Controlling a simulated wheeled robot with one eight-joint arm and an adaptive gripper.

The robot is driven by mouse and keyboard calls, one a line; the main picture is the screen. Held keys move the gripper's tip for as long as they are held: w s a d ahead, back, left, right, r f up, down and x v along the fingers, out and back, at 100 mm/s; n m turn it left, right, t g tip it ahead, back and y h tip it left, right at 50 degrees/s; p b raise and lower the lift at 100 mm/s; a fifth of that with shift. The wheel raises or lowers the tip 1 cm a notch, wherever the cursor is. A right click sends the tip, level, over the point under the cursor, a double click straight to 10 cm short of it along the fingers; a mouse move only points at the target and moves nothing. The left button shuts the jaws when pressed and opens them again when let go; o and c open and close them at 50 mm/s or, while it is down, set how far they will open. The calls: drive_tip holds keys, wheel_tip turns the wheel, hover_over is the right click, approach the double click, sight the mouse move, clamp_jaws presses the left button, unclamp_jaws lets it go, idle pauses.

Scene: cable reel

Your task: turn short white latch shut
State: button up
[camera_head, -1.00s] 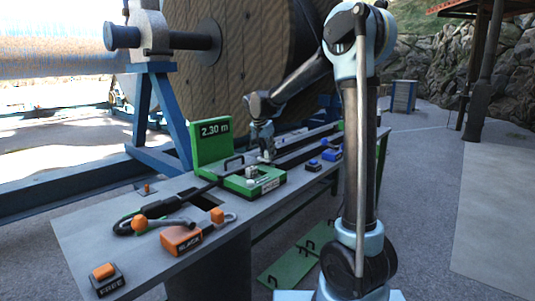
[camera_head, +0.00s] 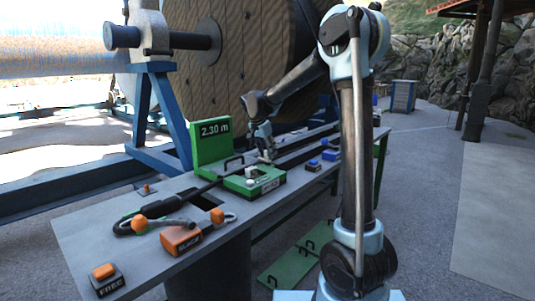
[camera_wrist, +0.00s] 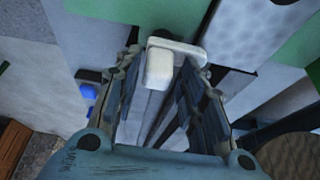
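The short white latch (camera_wrist: 160,66) shows in the wrist view as a pale block with a bar across its far end. It lies between my gripper's (camera_wrist: 165,58) two fingertips, which stand apart on either side of it. Gaps show beside the block; the right fingertip is close to the bar's right end, and I cannot tell if they touch. In the head view my gripper (camera_head: 267,158) points down at the far side of the green box (camera_head: 256,189) on the bench. Small white parts (camera_head: 251,171) show on that box; which is the short latch is unclear.
A green panel reading 2.30 m (camera_head: 212,143) stands behind the box. An orange block (camera_head: 181,238), a hooked black cable (camera_head: 150,215) and a FREE button (camera_head: 106,278) are nearer on the bench (camera_head: 85,225). Small blue-topped parts (camera_head: 330,154) are to the right.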

drive_tip(key=shift+s, duration=0.1)
drive_tip(key=v, duration=1.1)
drive_tip(key=shift+r, duration=0.4)
drive_tip(key=shift+s, duration=0.1)
